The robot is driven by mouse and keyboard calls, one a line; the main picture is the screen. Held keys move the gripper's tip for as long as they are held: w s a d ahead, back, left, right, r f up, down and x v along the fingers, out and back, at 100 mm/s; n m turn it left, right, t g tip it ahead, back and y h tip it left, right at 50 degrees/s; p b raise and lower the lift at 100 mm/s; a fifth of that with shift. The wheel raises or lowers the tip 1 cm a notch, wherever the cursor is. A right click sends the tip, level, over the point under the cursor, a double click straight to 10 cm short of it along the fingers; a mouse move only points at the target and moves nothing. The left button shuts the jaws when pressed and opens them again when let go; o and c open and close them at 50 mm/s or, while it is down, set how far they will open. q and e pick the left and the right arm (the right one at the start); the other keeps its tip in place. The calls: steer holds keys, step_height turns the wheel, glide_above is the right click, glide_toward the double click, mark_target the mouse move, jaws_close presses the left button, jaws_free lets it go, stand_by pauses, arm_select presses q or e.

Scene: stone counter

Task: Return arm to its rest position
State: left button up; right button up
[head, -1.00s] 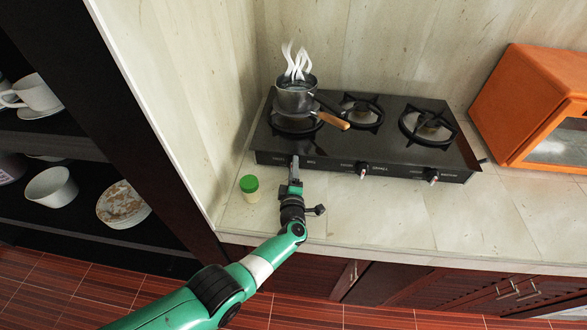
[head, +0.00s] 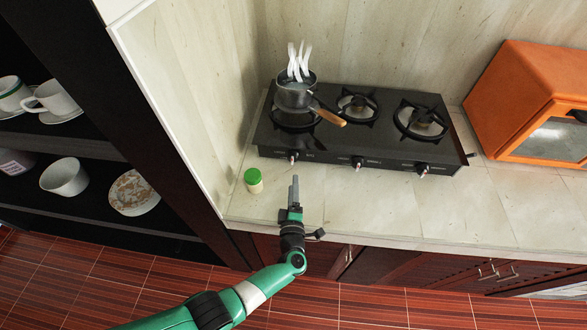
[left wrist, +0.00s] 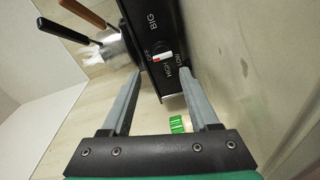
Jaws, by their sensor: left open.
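My left gripper (head: 294,190) is over the front part of the stone counter, in front of the stove's left knob and apart from it. In the left wrist view the left gripper (left wrist: 163,85) has its two fingers spread, with nothing held between them. The black gas stove (head: 385,155) stands at the back of the counter; its left knob (left wrist: 162,58) shows beyond the fingertips in the left wrist view. A steaming pot (head: 295,97) sits on the left burner. My right gripper is not in view.
A small jar with a green lid (head: 253,180) stands left of my gripper. An orange oven (head: 520,100) is at the right. A dark shelf with cups and bowls (head: 64,177) is at the left.

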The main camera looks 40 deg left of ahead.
arm_select(q)
steer(key=shift+s+d, duration=0.2)
steer(key=shift+s, duration=0.1)
